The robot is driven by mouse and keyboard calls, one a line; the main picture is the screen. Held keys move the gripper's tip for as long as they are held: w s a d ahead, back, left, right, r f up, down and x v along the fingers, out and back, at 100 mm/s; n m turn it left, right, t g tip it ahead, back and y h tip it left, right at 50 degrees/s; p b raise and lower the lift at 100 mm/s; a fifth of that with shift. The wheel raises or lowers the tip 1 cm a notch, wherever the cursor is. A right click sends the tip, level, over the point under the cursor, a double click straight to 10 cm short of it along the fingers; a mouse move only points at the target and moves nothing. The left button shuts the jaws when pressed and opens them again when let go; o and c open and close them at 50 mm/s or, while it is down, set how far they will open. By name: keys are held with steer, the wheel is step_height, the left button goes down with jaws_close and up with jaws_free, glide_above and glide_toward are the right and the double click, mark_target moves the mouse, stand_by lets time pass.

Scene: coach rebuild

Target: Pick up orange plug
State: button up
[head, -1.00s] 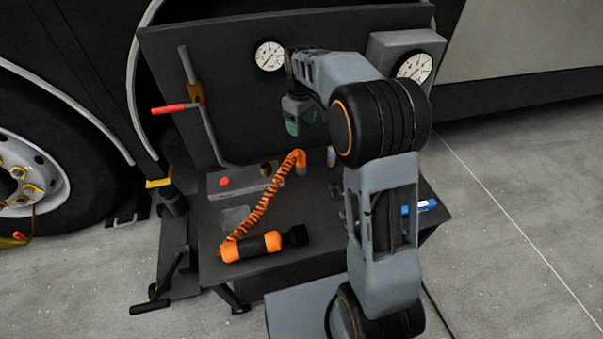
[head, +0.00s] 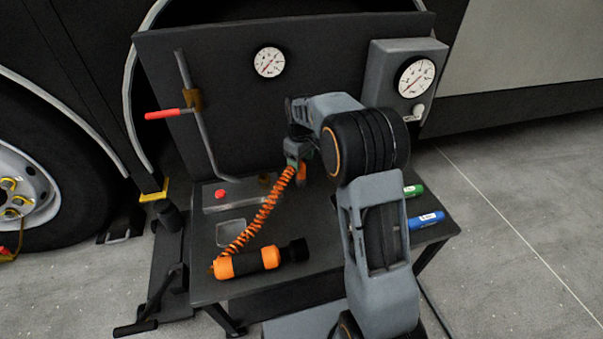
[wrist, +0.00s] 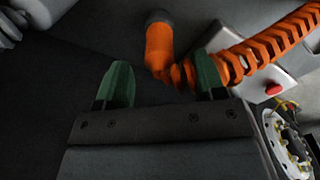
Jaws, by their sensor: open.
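The orange plug (wrist: 160,45) shows in the wrist view just beyond the fingertips, roughly centred between them. Its coiled orange hose (wrist: 265,47) bends off to the right, past the right finger. In the head view the plug (head: 301,174) is a small orange piece at the hose's upper end, partly hidden by my gripper. My gripper (wrist: 162,78) is open with green fingers, and nothing is clamped between them. In the head view my gripper (head: 297,160) points down at the plug, above the dark bench. I cannot tell whether the fingers touch it.
An orange and black cylinder (head: 247,263) lies at the bench's front left, at the hose's other end. A grey box with a red button (head: 221,194) stands at the back left. Blue (head: 426,220) and green (head: 413,190) cylinders lie at right. An upright panel (head: 330,60) with gauges stands behind.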

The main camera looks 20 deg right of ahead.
mark_target(301, 164)
step_height(301, 164, down, 4)
steer(key=shift+f+b, duration=0.15)
steer(key=shift+b, duration=0.8)
steer(key=c, duration=1.1)
steer(key=shift+o, duration=0.2)
steer(key=shift+r, duration=0.25)
steer(key=shift+r+p, duration=0.3)
steer(key=r, duration=0.1)
steer(key=r+p, duration=0.1)
steer(key=r, duration=0.1)
steer(key=shift+s+a+r, duration=0.15)
steer(key=shift+s+r, duration=0.05)
steer(key=s+a+r+p, duration=0.3)
steer(key=s+r+p, duration=0.1)
steer(key=s+r, duration=0.2)
steer(key=s+a+r+p, duration=0.3)
steer(key=s+r+p, duration=0.2)
steer(key=s+r, duration=0.1)
steer(key=shift+r+p, duration=0.3)
steer(key=shift+r, duration=0.45)
